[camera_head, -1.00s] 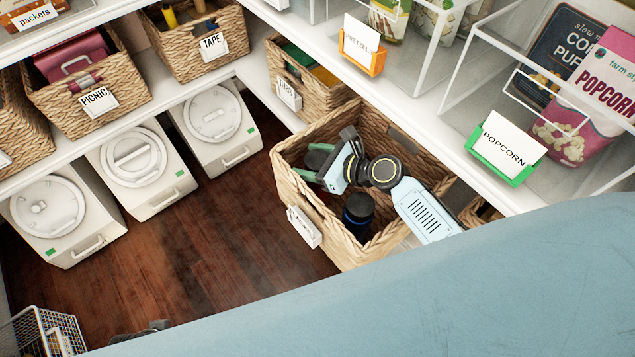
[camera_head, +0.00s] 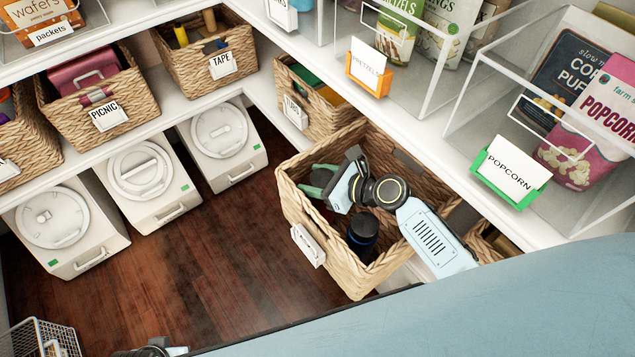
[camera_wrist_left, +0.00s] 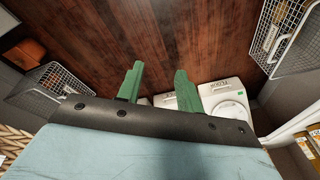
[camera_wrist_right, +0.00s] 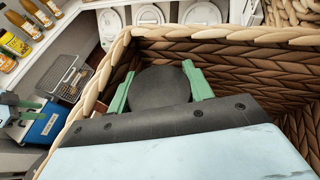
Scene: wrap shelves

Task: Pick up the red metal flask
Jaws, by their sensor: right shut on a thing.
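My right gripper (camera_head: 322,184) reaches down into a wicker basket (camera_head: 308,222) on the right side of the head view. In the right wrist view its green fingers (camera_wrist_right: 158,82) are closed on both sides of a round, dark-topped thing (camera_wrist_right: 160,90). The body of this thing is hidden below its top, so I cannot tell whether it is the red metal flask. No red flask surface shows in any view. A dark blue bottle with a black top (camera_head: 362,234) stands in the same basket. My left gripper (camera_wrist_left: 160,76) is open and empty above the floor.
The basket's walls (camera_wrist_right: 215,32) rise close around my right gripper. White shelves with a popcorn bin (camera_head: 512,170), a pretzels bin (camera_head: 370,66) and a picnic basket (camera_head: 130,100) border the space. White lidded containers (camera_head: 140,170) stand below.

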